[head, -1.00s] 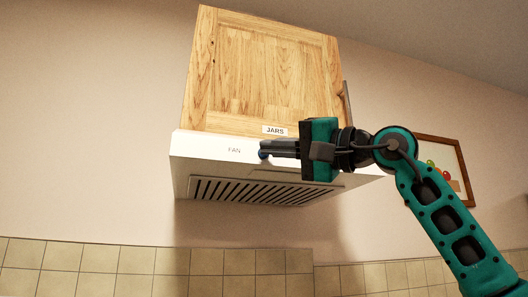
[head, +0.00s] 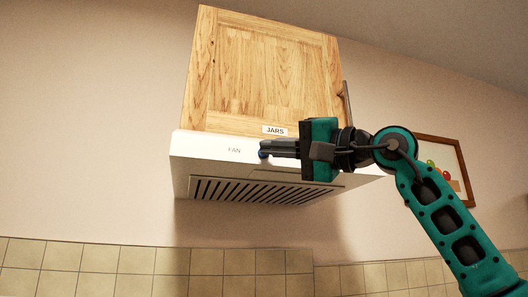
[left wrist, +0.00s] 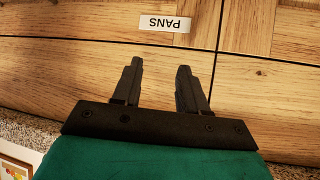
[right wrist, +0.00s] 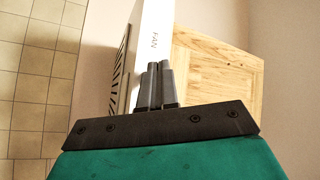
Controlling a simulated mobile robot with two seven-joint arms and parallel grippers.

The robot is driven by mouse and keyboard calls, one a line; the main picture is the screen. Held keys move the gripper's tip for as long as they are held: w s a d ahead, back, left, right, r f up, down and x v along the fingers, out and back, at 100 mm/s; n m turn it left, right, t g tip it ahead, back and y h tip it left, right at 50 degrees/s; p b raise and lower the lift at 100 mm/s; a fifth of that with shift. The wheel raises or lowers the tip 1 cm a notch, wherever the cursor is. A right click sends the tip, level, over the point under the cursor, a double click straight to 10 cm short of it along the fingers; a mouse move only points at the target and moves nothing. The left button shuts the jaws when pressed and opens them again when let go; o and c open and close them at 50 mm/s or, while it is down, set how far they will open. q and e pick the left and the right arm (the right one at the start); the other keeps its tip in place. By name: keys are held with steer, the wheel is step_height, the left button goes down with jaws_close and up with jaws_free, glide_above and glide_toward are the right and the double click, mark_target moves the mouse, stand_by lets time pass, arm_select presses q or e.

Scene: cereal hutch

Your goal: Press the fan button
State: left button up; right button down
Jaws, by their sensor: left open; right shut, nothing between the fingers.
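The white range hood (head: 205,147) carries the printed label FAN (head: 234,150) on its front. In the right wrist view the shut fingers (right wrist: 159,70) point at the hood front (right wrist: 150,50) below the FAN label, and the button is hidden. My left gripper (left wrist: 160,70) is open and empty, in front of wooden panels.
A wooden cabinet (head: 262,70) labelled JARS, with a handle on its right, sits above the hood. A framed picture (head: 440,150) hangs on the wall at right.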

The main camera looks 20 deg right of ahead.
steer(key=shift+w, duration=0.1)
steer(key=shift+w, duration=0.45)
stand_by(0.4)
steer(key=shift+s, duration=0.6)
